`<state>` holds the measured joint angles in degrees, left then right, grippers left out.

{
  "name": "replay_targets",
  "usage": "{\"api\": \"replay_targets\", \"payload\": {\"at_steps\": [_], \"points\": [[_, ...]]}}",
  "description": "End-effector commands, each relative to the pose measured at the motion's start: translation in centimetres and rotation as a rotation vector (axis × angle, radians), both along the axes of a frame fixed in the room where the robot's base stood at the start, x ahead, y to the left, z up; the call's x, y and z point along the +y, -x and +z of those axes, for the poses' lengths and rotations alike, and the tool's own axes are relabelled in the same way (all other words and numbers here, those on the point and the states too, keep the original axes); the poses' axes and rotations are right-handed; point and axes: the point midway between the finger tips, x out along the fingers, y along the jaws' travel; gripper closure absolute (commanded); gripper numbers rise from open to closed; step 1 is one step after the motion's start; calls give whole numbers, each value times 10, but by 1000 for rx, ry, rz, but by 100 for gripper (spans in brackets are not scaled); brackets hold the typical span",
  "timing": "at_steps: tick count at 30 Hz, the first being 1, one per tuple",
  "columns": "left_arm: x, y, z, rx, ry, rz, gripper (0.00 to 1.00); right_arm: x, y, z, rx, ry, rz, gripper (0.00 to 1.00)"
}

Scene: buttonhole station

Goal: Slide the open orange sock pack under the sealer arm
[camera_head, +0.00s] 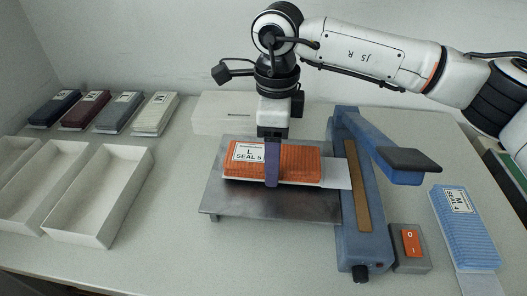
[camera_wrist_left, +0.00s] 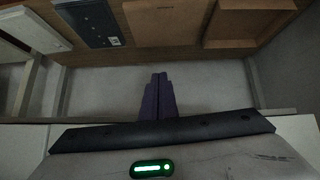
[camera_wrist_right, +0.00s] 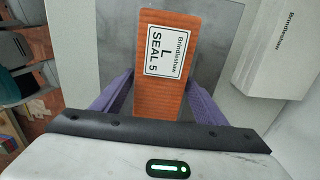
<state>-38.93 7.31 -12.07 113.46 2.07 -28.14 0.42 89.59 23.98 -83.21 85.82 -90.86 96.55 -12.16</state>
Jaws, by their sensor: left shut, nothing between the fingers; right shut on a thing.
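The orange sock pack (camera_head: 300,162), labelled "L SEAL 5", lies on the metal plate (camera_head: 225,203). Its clear flap (camera_head: 336,175) points right to the sealer's brown strip. My right gripper (camera_head: 271,170) comes from above and is shut across the pack, a purple finger on its near side. The right wrist view shows the pack (camera_wrist_right: 165,100) between both fingers (camera_wrist_right: 160,98). The blue sealer (camera_head: 343,235) stands right of the plate, its arm (camera_head: 385,150) raised with a dark pad. My left gripper (camera_wrist_left: 158,95) is shut and empty; it is not in the head view.
A switch box with an orange rocker (camera_head: 411,244) sits right of the sealer. A blue sock pack (camera_head: 465,226) lies at far right. Several closed packs (camera_head: 154,114) lie at back left, behind white open trays (camera_head: 95,234). A white box (camera_head: 222,113) stands behind the plate.

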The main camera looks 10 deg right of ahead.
Motion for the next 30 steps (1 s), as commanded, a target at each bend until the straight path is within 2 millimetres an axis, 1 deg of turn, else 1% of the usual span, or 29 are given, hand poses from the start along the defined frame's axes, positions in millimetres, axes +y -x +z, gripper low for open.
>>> {"api": "replay_targets", "payload": {"at_steps": [10, 18, 24, 30], "points": [[0, 3, -4, 8, 0, -1, 100, -28, 8, -2, 0, 0, -1, 64], [0, 5, -5, 12, -1, -1, 100, -44, 13, -3, -1, 0, 0, 64], [0, 6, -12, 16, -2, -3, 100, -44, 13, -9, 0, -1, 1, 64], [-1, 5, -10, 14, -3, -4, 100, -44, 13, -8, 0, -1, 1, 64]]}}
